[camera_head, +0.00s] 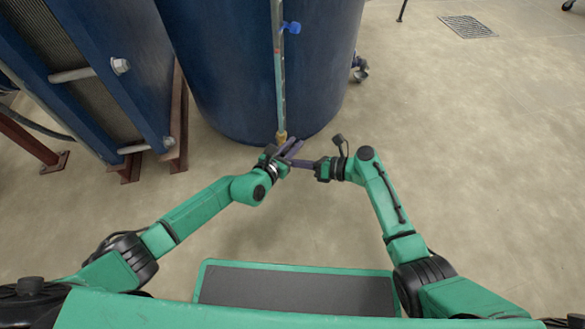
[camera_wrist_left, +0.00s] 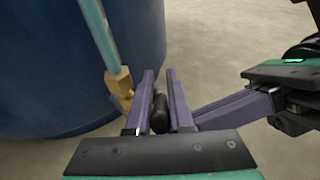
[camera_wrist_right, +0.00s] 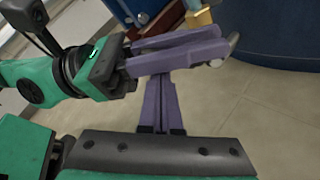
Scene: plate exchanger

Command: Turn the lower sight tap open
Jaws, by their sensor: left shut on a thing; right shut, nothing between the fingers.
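The lower sight tap is a brass fitting (camera_head: 281,137) at the foot of the sight tube, low on the blue tank; it also shows in the left wrist view (camera_wrist_left: 120,86) and at the top of the right wrist view (camera_wrist_right: 199,17). My left gripper (camera_head: 294,148) is beside it, its purple fingers shut on a dark rounded handle (camera_wrist_left: 160,113). Where the handle joins the brass is hidden by a finger. My right gripper (camera_head: 294,162) is shut and empty. Its fingertips reach the side of the left fingers; whether they touch is unclear.
The sight tube (camera_head: 279,75) runs up the blue tank (camera_head: 225,70) to a blue upper tap handle (camera_head: 292,27). The plate exchanger (camera_head: 95,60) stands at the left on brown feet. The floor at the right is clear, with a drain grate (camera_head: 467,27) far back.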

